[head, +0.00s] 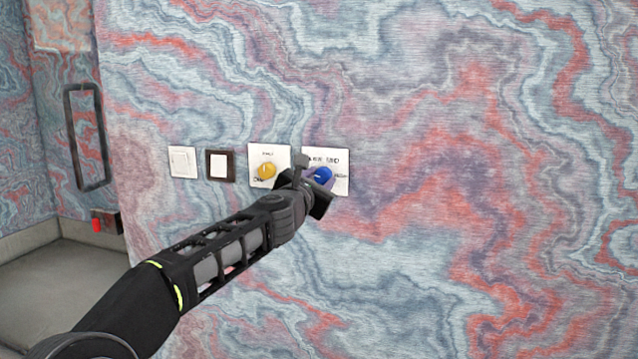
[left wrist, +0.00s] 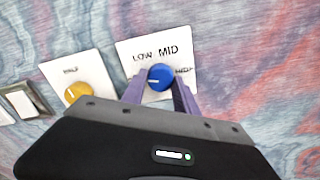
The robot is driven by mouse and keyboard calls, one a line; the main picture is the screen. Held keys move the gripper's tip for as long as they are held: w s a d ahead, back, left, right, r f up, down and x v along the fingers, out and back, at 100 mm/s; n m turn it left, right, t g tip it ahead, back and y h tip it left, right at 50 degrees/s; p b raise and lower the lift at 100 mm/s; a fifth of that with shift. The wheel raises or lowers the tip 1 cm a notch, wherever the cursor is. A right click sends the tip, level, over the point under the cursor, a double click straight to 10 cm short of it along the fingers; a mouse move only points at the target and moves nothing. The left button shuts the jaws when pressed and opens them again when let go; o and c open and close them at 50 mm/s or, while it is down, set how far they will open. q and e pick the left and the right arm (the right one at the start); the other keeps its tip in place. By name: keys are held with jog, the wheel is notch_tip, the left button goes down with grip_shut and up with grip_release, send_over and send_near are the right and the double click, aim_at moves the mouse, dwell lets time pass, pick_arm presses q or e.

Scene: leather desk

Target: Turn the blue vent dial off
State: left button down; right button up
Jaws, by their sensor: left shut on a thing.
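The blue vent dial (head: 323,174) sits on a white wall plate (head: 341,157), the rightmost in a row. In the left wrist view the dial (left wrist: 160,76) shows a short white mark on its left side. Black lettering around it reads LOW, MID and HIGH; the plate's lower part is hidden by my gripper. My left gripper (left wrist: 161,84) is shut on the dial, one purple finger on each side of it. In the head view my left gripper (head: 318,184) covers the plate's lower left. My right gripper is not in view.
Left of the dial are a yellow knob (head: 266,171) on a white plate, a dark-framed switch (head: 219,166) and a white switch (head: 182,161). The wall on the right is clear.

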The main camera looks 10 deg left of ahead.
pick_arm(q)
jog(key=shift+f+n, duration=0.15)
jog(key=shift+n, duration=1.25)
jog(key=c, duration=0.9)
grip_release()
jog(key=shift+c, duration=0.2)
jog(key=shift+b, duration=0.3)
jog(key=s+b, duration=0.2)
jog(key=s, duration=0.5)
jog(key=shift+s+a+b, duration=0.2)
jog(key=shift+s+b, duration=0.15)
jog(key=shift+s, duration=0.05)
